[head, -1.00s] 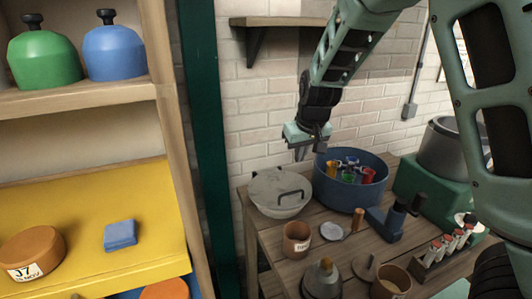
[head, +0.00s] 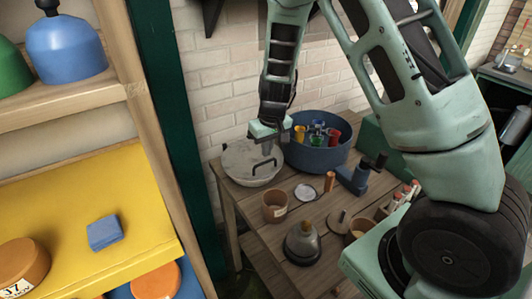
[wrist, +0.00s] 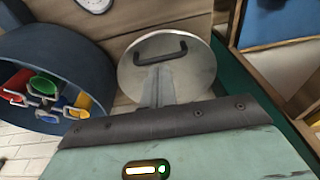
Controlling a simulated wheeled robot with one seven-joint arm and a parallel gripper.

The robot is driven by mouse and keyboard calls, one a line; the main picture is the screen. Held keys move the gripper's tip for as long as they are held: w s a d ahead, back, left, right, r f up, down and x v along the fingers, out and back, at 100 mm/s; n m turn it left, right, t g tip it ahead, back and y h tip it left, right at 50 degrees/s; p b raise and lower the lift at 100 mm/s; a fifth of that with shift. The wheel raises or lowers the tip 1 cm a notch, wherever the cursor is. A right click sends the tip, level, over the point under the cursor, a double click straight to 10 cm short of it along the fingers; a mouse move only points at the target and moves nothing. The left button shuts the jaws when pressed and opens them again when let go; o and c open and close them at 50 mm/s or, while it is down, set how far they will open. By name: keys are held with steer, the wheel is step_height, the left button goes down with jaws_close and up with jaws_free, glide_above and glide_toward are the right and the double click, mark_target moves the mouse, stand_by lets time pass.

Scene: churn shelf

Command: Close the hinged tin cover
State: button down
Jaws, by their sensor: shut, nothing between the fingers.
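The round grey metal tin (head: 240,176) stands at the back left of the wooden bench. Its cover (head: 240,156), with a dark bar handle (head: 264,163), lies over the top and looks flat or nearly flat. I cannot tell whether it is fully seated. In the wrist view the cover (wrist: 190,75) shows as a round disc. My gripper (head: 270,143) is at the back edge of the cover, pointing down. In the wrist view its shut, empty fingers (wrist: 157,85) overlap the disc below the handle. I cannot tell whether they touch it.
A blue tub (head: 318,155) with coloured mugs stands just right of the tin. A brown cup (head: 275,207), a grey bell-shaped object (head: 302,243) and a blue clamp-like tool (head: 355,178) stand in front. A yellow shelf (head: 75,215) and a green post (head: 172,110) are left.

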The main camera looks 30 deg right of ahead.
steer(key=shift+w+f, duration=0.2)
steer(key=shift+f, duration=1.15)
steer(key=shift+f, duration=0.15)
